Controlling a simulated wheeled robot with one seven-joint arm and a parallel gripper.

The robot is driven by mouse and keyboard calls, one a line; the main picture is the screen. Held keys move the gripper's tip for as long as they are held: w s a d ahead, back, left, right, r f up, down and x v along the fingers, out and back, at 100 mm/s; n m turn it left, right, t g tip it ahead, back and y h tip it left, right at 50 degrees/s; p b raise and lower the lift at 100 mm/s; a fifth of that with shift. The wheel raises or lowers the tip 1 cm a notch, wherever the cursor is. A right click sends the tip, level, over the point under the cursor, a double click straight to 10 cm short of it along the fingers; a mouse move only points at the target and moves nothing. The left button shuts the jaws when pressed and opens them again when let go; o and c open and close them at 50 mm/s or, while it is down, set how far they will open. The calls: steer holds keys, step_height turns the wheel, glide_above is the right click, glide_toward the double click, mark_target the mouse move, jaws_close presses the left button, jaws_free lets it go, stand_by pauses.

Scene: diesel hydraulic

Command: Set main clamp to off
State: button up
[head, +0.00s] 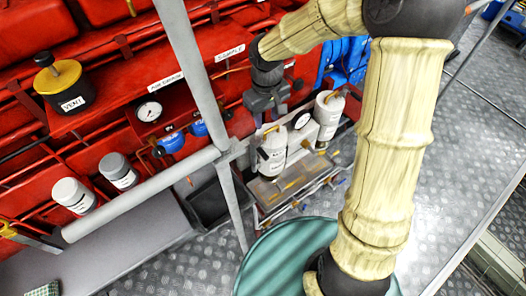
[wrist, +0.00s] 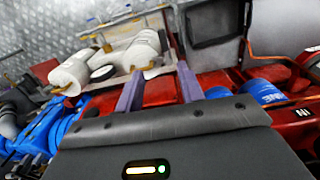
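I cannot tell for sure which part is the main clamp; the small white labels (head: 164,80) and (head: 229,53) on the red machine are too blurred to read with certainty. My gripper (head: 268,103) hangs from the arm in front of the red machine, above and behind a unit with white canisters (head: 272,152). In the wrist view its two fingers (wrist: 160,84) stand apart with nothing between them. Beyond them show the white canisters (wrist: 145,47) and red machine surfaces. Two blue-bodied fittings (head: 172,142) sit left of the gripper; blue cylinders also show right of the fingers (wrist: 262,90).
A grey rail (head: 140,197) and upright post (head: 188,70) cross in front of the machine. A round gauge (head: 149,111), a yellow-topped vent cap (head: 63,82) and grey-white caps (head: 73,195) lie left. A teal drum (head: 275,262) stands below. Metal floor lies right.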

mark_target(263, 153)
steer(key=shift+w+a, duration=0.4)
steer(key=shift+a, duration=0.15)
steer(key=shift+f, duration=0.15)
step_height(263, 153, down, 17)
steer(key=shift+f+b, duration=0.1)
steer(key=shift+b, duration=0.6)
jaws_close()
